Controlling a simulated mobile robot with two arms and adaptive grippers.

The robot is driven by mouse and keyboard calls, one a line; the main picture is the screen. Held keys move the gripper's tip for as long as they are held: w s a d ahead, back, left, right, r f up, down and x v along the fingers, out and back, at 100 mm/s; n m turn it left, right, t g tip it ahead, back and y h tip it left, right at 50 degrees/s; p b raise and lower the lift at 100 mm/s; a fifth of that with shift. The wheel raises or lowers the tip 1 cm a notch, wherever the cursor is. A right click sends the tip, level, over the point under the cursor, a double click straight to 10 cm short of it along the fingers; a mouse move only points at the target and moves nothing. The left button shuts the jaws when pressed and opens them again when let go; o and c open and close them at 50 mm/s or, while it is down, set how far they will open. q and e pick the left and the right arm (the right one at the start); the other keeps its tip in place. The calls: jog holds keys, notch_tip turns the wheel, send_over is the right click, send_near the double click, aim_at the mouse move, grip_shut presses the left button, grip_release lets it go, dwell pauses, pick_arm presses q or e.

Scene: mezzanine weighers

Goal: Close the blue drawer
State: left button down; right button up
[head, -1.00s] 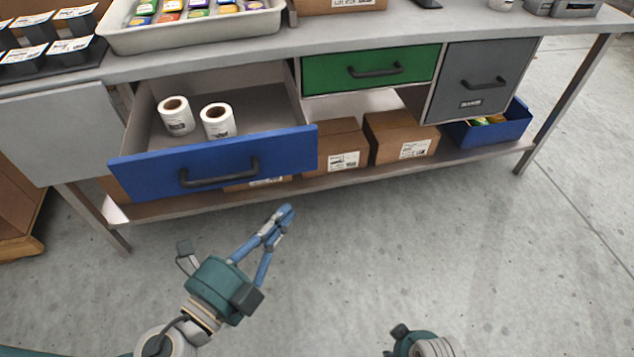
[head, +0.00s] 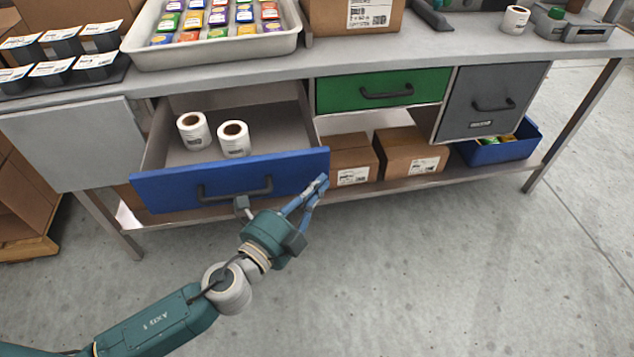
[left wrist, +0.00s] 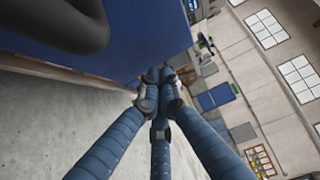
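The blue drawer (head: 232,179) is pulled out below the left part of the workbench, with its inside showing. Its dark bar handle (head: 235,190) is on the front, and two white label rolls (head: 194,130) (head: 234,138) stand inside it. My left gripper (head: 321,184) is in front of the drawer's lower right corner, its fingers pointing up and right. In the left wrist view the fingertips (left wrist: 160,76) are together with nothing between them, close to the blue front (left wrist: 125,45). I cannot tell if they touch it. My right gripper is out of view.
A closed green drawer (head: 420,88) and a grey drawer (head: 510,95) are to the right. Cardboard boxes (head: 408,158) and a blue bin (head: 500,152) are on the lower shelf (head: 440,180). A bench leg (head: 112,225) stands at left. The concrete floor in front is clear.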

pick_arm(q)
jog(key=shift+w+a, duration=0.1)
jog(key=shift+w, duration=0.2)
